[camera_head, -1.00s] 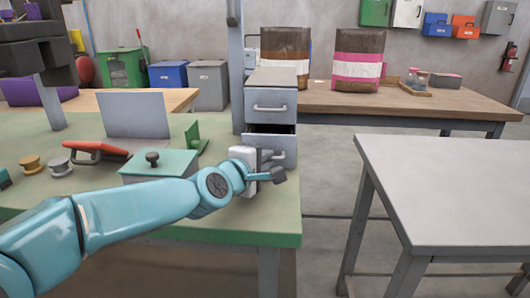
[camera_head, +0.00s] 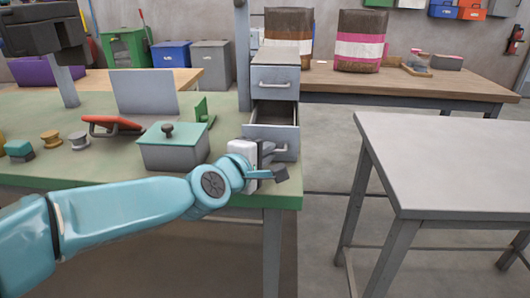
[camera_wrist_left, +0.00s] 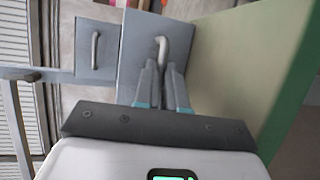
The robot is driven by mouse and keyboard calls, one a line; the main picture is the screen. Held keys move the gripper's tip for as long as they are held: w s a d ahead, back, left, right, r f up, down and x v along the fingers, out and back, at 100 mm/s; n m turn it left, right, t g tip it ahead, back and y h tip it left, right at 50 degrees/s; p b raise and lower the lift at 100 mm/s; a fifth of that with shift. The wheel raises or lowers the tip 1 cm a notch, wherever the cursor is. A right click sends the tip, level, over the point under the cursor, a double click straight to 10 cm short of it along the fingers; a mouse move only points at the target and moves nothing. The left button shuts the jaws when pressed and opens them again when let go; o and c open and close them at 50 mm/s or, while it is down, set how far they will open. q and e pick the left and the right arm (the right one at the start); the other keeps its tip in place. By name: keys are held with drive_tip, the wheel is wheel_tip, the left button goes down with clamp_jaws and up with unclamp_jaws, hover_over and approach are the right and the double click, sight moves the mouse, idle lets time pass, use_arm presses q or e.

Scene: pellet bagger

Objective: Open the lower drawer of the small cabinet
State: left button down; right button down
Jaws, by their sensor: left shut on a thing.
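The small grey cabinet (camera_head: 275,73) stands at the right end of the green-topped bench. Its upper drawer (camera_head: 273,91) is closed. Its lower drawer (camera_head: 258,131) is pulled out, with its dark inside showing from above. My left gripper (camera_head: 277,160) is in front of the lower drawer, shut on its handle (camera_wrist_left: 161,45). In the left wrist view the fingers (camera_wrist_left: 163,70) meet at the lower end of that handle, and the upper drawer's handle (camera_wrist_left: 95,50) is free beside it. My right gripper is not in view.
A green-lidded box (camera_head: 173,150) stands left of the drawer, close to my arm. A grey panel (camera_head: 145,92), a red-orange object (camera_head: 110,124) and small spools are further left. A grey table (camera_head: 450,160) stands to the right, with open floor between.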

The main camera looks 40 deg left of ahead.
use_arm(q)
drive_tip(key=c, duration=1.2)
unclamp_jaws()
drive_tip(key=p+v, duration=0.5)
drive_tip(key=v, duration=1.1)
drive_tip(key=shift+s, duration=0.1)
